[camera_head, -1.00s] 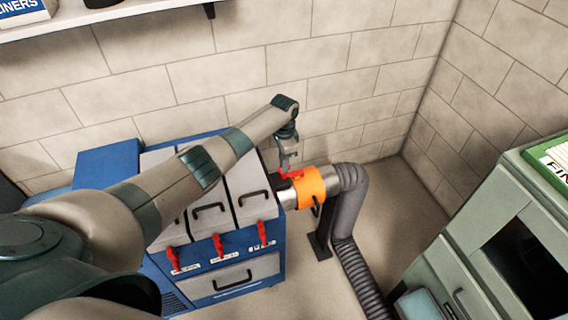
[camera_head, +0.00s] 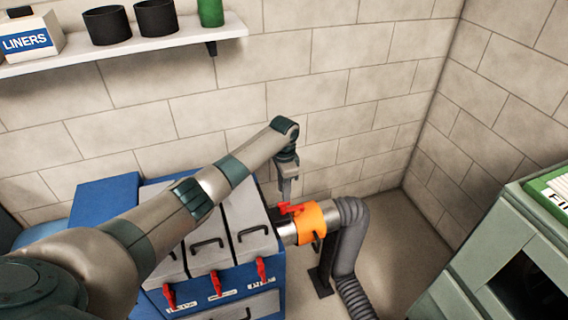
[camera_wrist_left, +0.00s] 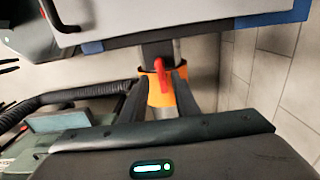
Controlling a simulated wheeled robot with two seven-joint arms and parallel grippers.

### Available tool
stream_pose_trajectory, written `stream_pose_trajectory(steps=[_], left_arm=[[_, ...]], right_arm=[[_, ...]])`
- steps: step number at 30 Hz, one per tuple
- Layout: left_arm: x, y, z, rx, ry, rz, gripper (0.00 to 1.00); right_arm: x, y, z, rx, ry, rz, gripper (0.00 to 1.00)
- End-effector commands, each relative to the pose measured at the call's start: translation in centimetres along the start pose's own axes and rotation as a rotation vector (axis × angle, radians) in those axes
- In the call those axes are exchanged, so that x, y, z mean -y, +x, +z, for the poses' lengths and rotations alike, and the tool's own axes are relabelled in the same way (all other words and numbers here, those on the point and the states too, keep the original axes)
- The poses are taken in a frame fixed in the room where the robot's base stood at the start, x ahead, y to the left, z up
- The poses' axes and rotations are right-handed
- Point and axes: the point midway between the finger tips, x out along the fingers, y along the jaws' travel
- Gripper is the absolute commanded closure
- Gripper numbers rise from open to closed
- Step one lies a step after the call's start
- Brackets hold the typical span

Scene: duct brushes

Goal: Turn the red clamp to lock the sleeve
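The red clamp (camera_head: 291,208) sits on the near-left end of the orange sleeve (camera_head: 312,222), where a metal pipe meets the grey hose. My left gripper (camera_head: 287,196) points down just above the clamp. In the left wrist view, the gripper's dark fingers (camera_wrist_left: 158,98) are spread apart, with the red clamp (camera_wrist_left: 158,70) and orange sleeve (camera_wrist_left: 158,95) showing in the gap beyond. I see no clear grip on the clamp, and contact is hard to tell. My right gripper is not in view.
A blue cabinet (camera_head: 238,278) with grey lids, black handles and several red levers stands left of the pipe. The ribbed hose (camera_head: 348,245) bends down to the floor. A green-grey cabinet (camera_head: 480,245) is at right. A shelf (camera_head: 130,43) with containers hangs above.

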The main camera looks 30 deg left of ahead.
Motion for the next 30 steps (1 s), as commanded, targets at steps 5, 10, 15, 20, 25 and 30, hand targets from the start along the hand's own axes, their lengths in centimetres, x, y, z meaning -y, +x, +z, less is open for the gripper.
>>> stream_pose_trajectory(steps=[5,10,15,20,25,30], left_arm=[[0.1,-3.6,-0.1,-0.004,0.001,-0.004,0.72],[0.1,-7.1,0.0,-0.003,0.002,-0.004,0.72],[0.1,-10.1,0.0,-0.002,0.002,-0.003,0.72],[0.0,-11.9,-0.1,-0.003,0.001,-0.002,0.72],[0.0,-12.7,0.0,0.0,0.001,-0.001,0.72],[0.0,-12.8,0.0,0.0,0.001,-0.001,0.72]], right_arm=[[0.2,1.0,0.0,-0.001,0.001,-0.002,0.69],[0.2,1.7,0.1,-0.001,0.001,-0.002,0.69],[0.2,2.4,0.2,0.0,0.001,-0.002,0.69],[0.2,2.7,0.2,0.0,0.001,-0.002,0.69],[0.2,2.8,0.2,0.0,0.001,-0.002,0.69],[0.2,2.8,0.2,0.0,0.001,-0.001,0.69]])
